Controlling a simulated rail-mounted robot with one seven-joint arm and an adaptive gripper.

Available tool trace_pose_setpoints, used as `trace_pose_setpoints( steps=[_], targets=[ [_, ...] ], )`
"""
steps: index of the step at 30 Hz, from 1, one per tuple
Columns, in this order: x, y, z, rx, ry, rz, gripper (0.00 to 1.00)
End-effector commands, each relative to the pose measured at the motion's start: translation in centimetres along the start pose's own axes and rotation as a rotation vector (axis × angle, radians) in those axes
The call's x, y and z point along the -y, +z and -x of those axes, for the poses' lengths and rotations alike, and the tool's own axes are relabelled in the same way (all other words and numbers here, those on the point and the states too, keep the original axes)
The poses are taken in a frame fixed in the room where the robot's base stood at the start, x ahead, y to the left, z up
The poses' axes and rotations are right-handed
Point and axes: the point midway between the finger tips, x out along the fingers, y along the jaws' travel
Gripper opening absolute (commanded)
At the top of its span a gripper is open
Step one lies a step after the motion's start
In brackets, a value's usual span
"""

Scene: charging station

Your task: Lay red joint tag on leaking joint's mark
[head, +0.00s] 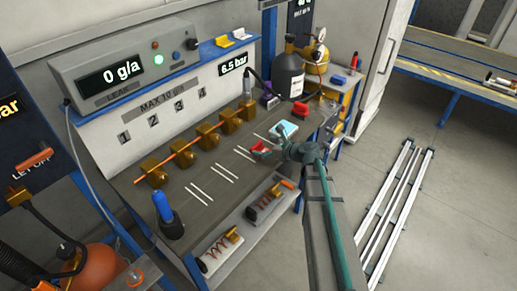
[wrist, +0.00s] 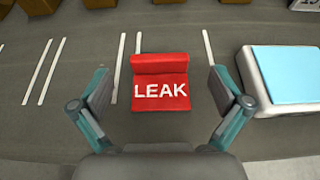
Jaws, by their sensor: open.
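The red tag marked LEAK (wrist: 160,92) lies on the grey bench top in the wrist view, its folded upper edge away from me. It shows small and red in the head view (head: 261,150). My gripper (wrist: 160,84) is open, with one finger on each side of the tag and a gap to both. In the head view my gripper (head: 274,150) is low over the bench's right part. White line marks (wrist: 122,65) run just left of the tag; another line (wrist: 207,50) is to its right. Several brass joints (head: 208,134) stand on a copper pipe behind the marks.
A white block with a light-blue top (wrist: 290,75) stands close to the right finger. A leak meter (head: 122,73) reads 0 and a small display (head: 234,65) reads 6.5 bar. A blue-handled tool (head: 163,207) stands at the bench's left. A dark bottle (head: 288,77) stands behind.

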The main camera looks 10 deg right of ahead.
Motion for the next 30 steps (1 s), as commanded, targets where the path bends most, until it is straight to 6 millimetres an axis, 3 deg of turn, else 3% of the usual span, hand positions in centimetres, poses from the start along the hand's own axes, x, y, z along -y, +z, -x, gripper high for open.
trace_pose_setpoints(
  steps=[9, 17, 27, 30],
  targets=[
    [0.0, -0.1, -4.1, 0.0, 0.001, 0.0, 1.0],
    [-0.1, -0.3, -4.4, 0.0, -0.001, 0.001, 1.0],
    [-0.1, -0.3, -4.4, 0.0, 0.0, 0.001, 0.48],
    [-0.1, -0.2, -4.4, 0.0, 0.0, 0.001, 0.43]
  ],
)
